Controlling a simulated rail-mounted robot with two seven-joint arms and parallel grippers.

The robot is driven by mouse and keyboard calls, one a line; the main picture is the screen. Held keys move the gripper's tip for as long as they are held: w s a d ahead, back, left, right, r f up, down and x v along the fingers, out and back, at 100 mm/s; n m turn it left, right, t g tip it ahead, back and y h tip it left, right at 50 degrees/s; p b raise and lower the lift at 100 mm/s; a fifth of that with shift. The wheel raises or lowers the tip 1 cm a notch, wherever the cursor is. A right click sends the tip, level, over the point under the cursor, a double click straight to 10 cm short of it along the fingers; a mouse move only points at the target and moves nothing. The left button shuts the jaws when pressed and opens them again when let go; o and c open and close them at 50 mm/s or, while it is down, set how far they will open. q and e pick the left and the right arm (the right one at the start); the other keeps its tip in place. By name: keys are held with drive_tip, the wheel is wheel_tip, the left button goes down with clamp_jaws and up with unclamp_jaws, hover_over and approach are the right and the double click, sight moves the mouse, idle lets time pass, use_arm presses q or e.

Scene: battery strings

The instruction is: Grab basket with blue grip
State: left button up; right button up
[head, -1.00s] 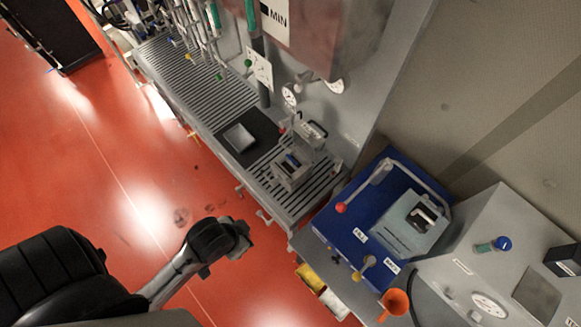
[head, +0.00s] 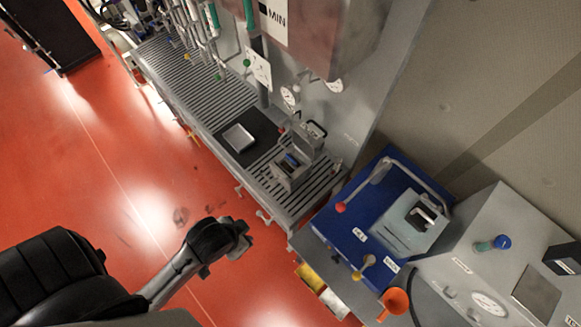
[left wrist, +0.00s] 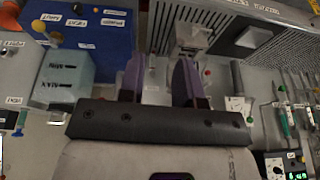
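A small metal basket with a blue grip (head: 291,161) sits in a grey open device (head: 281,173) on the slatted bench in the head view. Its blue grip shows as a short blue bar. A dark gripper (head: 243,239), on the arm from the lower left, is over the red floor, in front of the bench and apart from the basket. In the left wrist view my left gripper (left wrist: 160,82) has two purple fingers set apart, with nothing held between them. The grey device seems to show beyond the fingers there (left wrist: 191,40), but its basket is not clear. My right gripper is not in view.
A grey tray on a black mat (head: 265,149) lies left of the device. Open red floor (head: 110,185) lies in front of the bench.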

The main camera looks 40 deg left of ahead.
use_arm(q)
drive_tip(key=o, duration=1.1)
